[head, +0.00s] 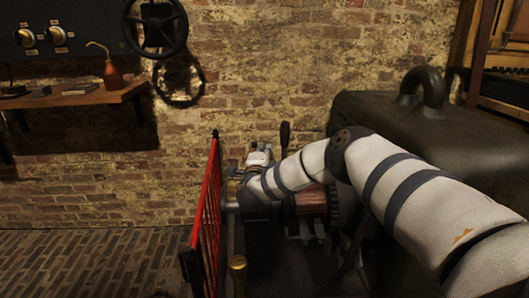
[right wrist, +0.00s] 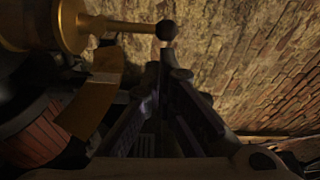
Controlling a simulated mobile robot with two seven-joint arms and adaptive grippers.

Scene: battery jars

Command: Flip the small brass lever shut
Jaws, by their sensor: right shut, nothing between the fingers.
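In the right wrist view, a brass lever (right wrist: 130,27) sticks out sideways from a round brass body (right wrist: 72,25) and ends in a black ball (right wrist: 167,31). A flat brass strip (right wrist: 95,95) hangs below the body. My right gripper (right wrist: 165,62) is shut and empty, its tips just below the ball in the picture; I cannot tell whether they touch. In the head view my right arm reaches over the machine (head: 312,203), and the arm hides much of it. The lever cannot be made out clearly there. My left gripper is not in view.
A red guard panel (head: 208,215) stands left of the machine, with a brass knob (head: 237,263) near its front. A dark upright handle (head: 285,134) rises behind my arm. A large dark tank (head: 400,115) stands at the right. The brick floor (head: 90,262) at the left is clear.

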